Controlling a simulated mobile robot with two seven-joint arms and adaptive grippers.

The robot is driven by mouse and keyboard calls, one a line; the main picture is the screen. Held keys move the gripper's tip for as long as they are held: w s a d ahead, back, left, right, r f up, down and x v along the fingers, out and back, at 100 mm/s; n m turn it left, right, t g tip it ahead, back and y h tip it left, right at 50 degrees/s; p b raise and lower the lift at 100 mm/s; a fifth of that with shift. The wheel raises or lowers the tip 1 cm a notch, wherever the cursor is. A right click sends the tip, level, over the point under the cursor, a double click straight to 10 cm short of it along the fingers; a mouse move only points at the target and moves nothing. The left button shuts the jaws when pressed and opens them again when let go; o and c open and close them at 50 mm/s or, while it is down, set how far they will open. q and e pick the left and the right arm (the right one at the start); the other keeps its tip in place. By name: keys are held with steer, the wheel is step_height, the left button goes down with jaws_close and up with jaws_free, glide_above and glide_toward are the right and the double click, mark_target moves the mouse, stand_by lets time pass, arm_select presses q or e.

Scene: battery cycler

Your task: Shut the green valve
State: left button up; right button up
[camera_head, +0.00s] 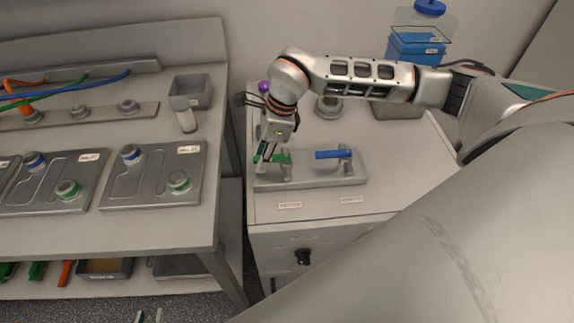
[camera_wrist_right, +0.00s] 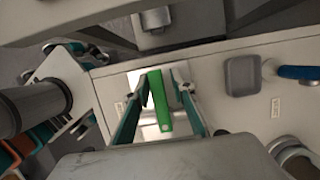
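The green valve has a green handle (camera_head: 284,158) on a grey metal block on top of the white cabinet, at the block's left end. In the right wrist view the handle (camera_wrist_right: 160,100) lies between the two fingers of my right gripper (camera_wrist_right: 161,78). These fingers stand apart, with a gap beside the handle, so the gripper is open around it. In the head view my right gripper (camera_head: 266,152) points down at the valve and partly hides it. My left gripper (camera_head: 148,316) shows only its fingertips at the bottom edge, apart and empty.
A blue-handled valve (camera_head: 333,154) is on the same block (camera_head: 320,174), right of the green one. A bench (camera_head: 150,225) with metal plates, knobs and cables is at left, across a narrow gap.

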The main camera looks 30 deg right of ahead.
steer(key=p+v, duration=0.5)
steer(key=v, duration=0.3)
steer(key=shift+w+d, duration=0.1)
steer(key=shift+w, duration=0.05)
stand_by(0.4)
